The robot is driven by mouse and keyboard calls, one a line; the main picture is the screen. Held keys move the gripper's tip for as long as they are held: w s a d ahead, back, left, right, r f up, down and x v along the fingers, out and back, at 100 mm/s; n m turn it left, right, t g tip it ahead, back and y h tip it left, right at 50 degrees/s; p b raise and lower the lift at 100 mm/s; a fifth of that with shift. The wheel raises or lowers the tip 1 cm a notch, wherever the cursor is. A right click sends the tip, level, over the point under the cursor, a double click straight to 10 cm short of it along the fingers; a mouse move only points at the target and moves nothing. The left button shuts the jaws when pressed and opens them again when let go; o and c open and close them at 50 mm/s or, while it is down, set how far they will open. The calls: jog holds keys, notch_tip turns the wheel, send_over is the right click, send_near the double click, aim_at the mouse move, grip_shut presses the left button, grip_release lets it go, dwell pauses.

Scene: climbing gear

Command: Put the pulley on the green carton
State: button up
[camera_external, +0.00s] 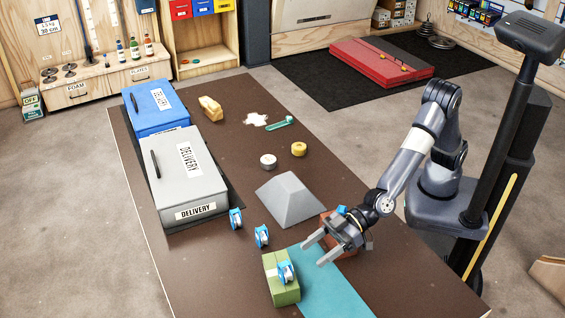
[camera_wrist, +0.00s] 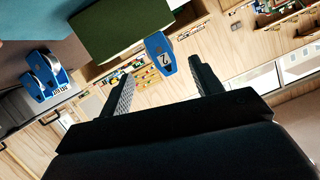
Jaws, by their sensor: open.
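The green carton (camera_external: 276,262) stands at the front of the brown table, beside a teal strip. A blue and white pulley (camera_external: 286,272) rests on top of the carton. In the wrist view, which is turned over, the pulley (camera_wrist: 160,54) meets the upper face of the green carton (camera_wrist: 120,28) and shows a "2". My gripper (camera_external: 313,253) is open and empty, to the right of the pulley and apart from it. Its fingers (camera_wrist: 160,76) point toward the pulley. Two more blue pulleys (camera_external: 236,219) (camera_external: 262,236) stand on the table to the left.
A grey block with sloping sides (camera_external: 289,200) stands behind the carton. A reddish block (camera_external: 328,218) is partly hidden by my gripper. Grey (camera_external: 190,205) and blue (camera_external: 158,108) delivery boxes line the left edge. Two tape rolls (camera_external: 268,160) (camera_external: 299,149) lie farther back. The teal strip (camera_external: 335,290) is clear.

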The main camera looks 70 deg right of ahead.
jog(key=v, duration=0.3)
jog(key=shift+s+d, duration=0.1)
jog(key=shift+d, duration=0.05)
jog(key=shift+o, duration=0.5)
